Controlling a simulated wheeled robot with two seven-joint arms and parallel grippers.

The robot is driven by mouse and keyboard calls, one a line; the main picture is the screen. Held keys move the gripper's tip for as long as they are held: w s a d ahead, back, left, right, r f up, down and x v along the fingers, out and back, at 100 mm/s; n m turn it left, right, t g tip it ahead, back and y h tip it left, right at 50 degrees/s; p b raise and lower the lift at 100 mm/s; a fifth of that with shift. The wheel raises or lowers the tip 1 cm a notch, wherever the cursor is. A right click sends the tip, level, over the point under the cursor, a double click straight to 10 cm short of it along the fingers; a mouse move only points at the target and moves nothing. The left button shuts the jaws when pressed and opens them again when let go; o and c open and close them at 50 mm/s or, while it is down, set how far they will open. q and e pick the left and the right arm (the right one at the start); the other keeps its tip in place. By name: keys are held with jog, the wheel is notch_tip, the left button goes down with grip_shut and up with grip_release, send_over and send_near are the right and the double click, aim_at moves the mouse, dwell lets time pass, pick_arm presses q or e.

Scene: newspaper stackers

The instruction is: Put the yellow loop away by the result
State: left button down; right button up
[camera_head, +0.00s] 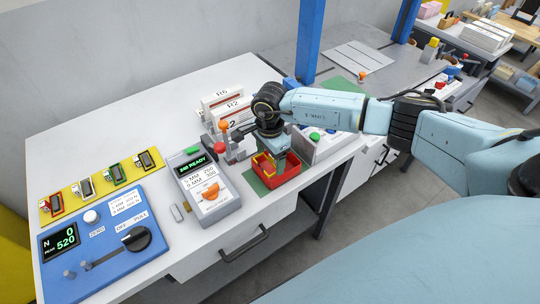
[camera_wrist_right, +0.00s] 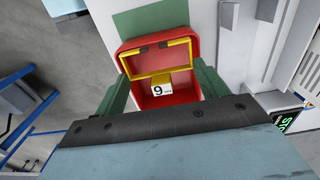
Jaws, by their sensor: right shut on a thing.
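The yellow loop (camera_wrist_right: 128,66), a thin rectangular frame with a small body marked "9" (camera_wrist_right: 160,90), is in my right gripper (camera_wrist_right: 163,75). The green fingers are shut on it from both sides. In the head view my right gripper (camera_head: 268,152) points down at the open red bin (camera_head: 287,179), which sits on a green mat (camera_head: 252,182). In the wrist view the loop overlaps the red bin (camera_wrist_right: 196,45); I cannot tell how deep it is. The blue tester (camera_head: 110,240) reads N 0 and PEAK 520. My left gripper is not in view.
A yellow board (camera_head: 75,190) with several coloured-framed items lies at left. Label-bearing white holders (camera_head: 222,98) stand behind the gripper. A blue post (camera_head: 309,40) rises behind. The white table's left back is clear.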

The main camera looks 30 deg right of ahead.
jog(key=o, duration=1)
jog(key=shift+r+p, duration=0.2)
jog(key=shift+p, duration=0.1)
notch_tip(320, 180, up, 2)
jog(key=shift+p, duration=0.4)
notch_tip(320, 180, up, 11)
jog(key=shift+f+b, duration=0.1)
jog(key=shift+b, duration=0.6)
